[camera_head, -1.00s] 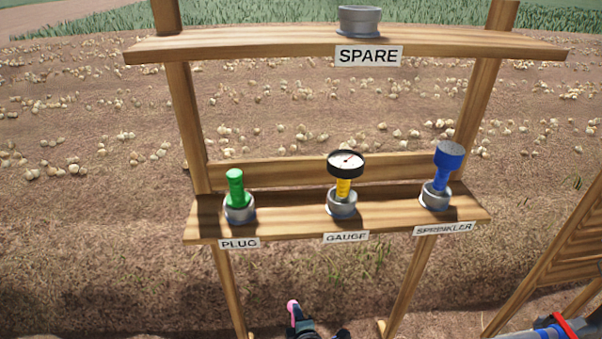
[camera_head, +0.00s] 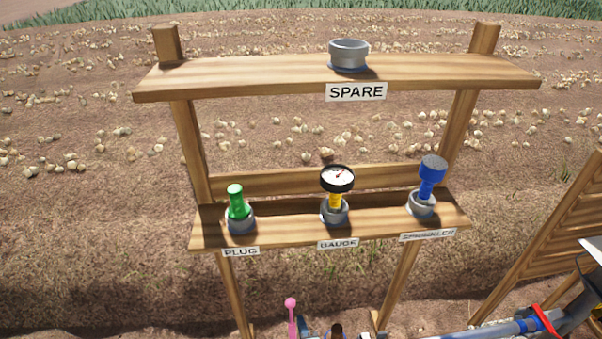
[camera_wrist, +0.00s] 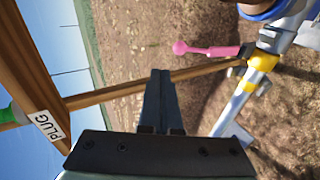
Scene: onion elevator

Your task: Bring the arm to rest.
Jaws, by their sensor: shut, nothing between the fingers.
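My gripper (camera_wrist: 160,85) shows in the wrist view with its two dark fingers together and nothing between them. It is close to the wooden rack, with the PLUG label (camera_wrist: 47,125) and part of the green plug (camera_wrist: 12,115) at the left edge. A pink-handled lever (camera_wrist: 207,49) on a metal pipe (camera_wrist: 250,85) lies beyond the fingertips to the upper right. The gripper cannot be made out in the head view, where the pink knob (camera_head: 291,303) shows at the bottom edge.
The rack's lower shelf (camera_head: 290,232) holds the green plug (camera_head: 238,203), gauge (camera_head: 337,180) and blue sprinkler (camera_head: 430,178) in grey cups. A grey cup (camera_head: 349,54) stands on the upper SPARE shelf (camera_head: 240,76). A pipe (camera_head: 490,334) runs at lower right. Soil lies behind.

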